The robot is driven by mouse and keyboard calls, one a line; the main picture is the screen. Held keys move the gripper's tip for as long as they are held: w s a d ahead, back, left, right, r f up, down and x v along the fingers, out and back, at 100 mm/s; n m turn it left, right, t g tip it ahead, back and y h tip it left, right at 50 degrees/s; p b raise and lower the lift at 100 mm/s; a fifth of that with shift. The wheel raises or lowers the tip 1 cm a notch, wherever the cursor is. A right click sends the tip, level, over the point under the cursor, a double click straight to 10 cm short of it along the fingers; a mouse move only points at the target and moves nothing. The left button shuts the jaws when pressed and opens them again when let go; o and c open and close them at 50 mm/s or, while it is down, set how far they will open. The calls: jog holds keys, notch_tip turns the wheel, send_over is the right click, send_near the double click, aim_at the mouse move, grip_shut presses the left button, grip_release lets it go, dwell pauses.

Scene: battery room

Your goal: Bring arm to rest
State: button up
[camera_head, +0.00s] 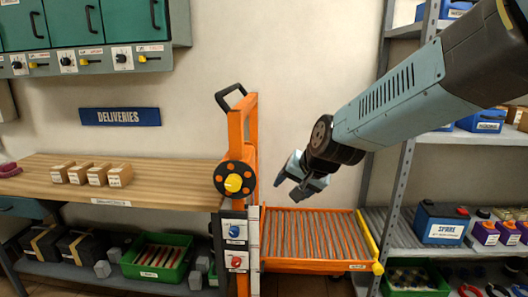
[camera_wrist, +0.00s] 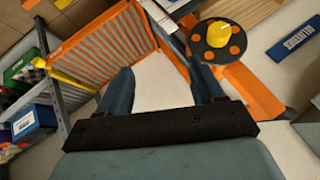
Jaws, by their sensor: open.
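My gripper (camera_head: 300,180) hangs in the air in front of the pale wall, just right of the orange upright post. In the wrist view its two dark fingers (camera_wrist: 165,82) stand apart, with nothing between them. My arm reaches in from the upper right of the head view and bends down at the wrist. The gripper is above the orange roller tray (camera_head: 310,240) and appears clear of it.
The orange post (camera_head: 238,135) carries a black disc with a yellow knob (camera_head: 233,183). A wooden bench (camera_head: 150,180) with small boxes (camera_head: 95,174) is left. A grey shelf rack (camera_head: 395,190) holding a blue SPARE battery (camera_head: 442,224) stands right. A green crate (camera_head: 157,257) sits below the bench.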

jog(key=s+d+r+n+h, duration=0.1)
jog(key=s+d+r+h, duration=0.1)
jog(key=s+d, duration=0.6)
jog(key=s+d+r+n+g+h, duration=0.1)
jog(key=s+d+r+n, duration=0.1)
jog(key=s+d, duration=0.6)
jog(key=shift+s+d+r+h, duration=0.2)
jog(key=shift+s+r+h, duration=0.2)
jog(key=shift+s+r, duration=0.3)
jog(key=shift+w, duration=0.1)
dwell(0.4)
